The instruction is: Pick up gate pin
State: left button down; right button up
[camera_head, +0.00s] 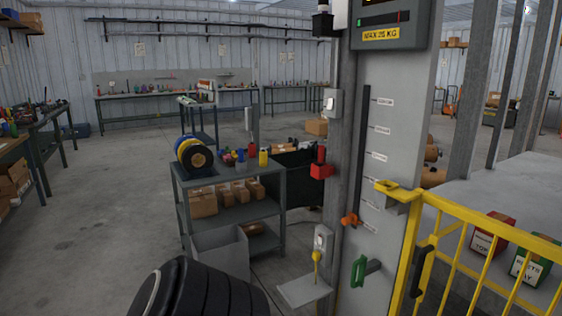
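The gate pin is not certain to me. A small yellow upright piece with a thin stem (316,259) stands over a small grey shelf (305,291) at the foot of the grey post, and it may be the pin. A yellow railed gate (481,240) is at the right, with a yellow bracket (397,189) at its top left corner and a black handle (421,270). Neither of my grippers is in view.
A grey panel (391,140) carries an orange knob (349,219) and a green handle (364,269). A black ribbed rounded object (205,296) fills the bottom left centre. A grey cart (229,179) holds reels and boxes. Open floor lies left.

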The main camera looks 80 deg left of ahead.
aim_at(321, 149)
jog(key=u, duration=2.25)
